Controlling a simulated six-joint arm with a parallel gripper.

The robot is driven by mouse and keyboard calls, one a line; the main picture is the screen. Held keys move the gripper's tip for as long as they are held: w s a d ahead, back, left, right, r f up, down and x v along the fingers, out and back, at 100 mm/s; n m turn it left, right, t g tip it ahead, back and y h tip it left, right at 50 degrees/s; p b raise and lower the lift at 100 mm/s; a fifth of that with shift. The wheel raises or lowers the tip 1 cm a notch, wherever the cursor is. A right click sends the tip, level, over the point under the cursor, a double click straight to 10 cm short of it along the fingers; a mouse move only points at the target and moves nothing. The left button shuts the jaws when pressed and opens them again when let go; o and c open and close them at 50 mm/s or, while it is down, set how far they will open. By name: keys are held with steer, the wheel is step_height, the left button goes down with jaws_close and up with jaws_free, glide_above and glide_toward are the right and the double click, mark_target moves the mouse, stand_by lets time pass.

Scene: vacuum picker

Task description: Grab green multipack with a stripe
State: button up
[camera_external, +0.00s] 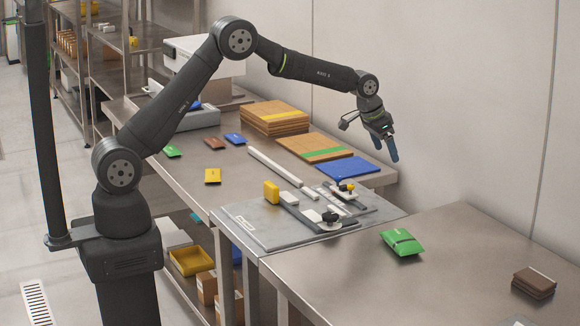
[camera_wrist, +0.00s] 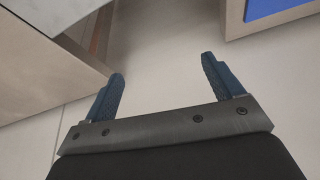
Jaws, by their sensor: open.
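The green multipack is not in the wrist view.
A brown stack (camera_external: 534,283) lies on the same table, to the right. A grey plate with a fixture (camera_external: 245,228) stands left of the multipack. The far table holds brown stacks (camera_external: 275,117), a blue pack (camera_external: 348,168) and small packets. The table around the multipack is clear.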

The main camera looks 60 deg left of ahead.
steer(key=s+d+r+m+g+h, duration=0.1)
steer(key=s+d+r+m, duration=0.1)
steer(key=s+d+m, duration=0.4)
steer(key=s+d+r+m+g+h, duration=0.1)
steer(key=d+r+m, duration=0.15)
steer(key=d, duration=0.55)
steer(key=m+g+h, duration=0.2)
steer(key=m+g, duration=0.1)
steer(key=m, duration=0.7)
glide_toward(402, 236)
steer(key=x, duration=0.3)
steer(key=shift+d+f, duration=0.15)
steer(key=shift+d, duration=0.2)
steer(key=shift+x, duration=2.65)
steer(key=shift+a, duration=0.15)
steer(key=c, duration=1.2)
steer(key=shift+o, duration=0.2)
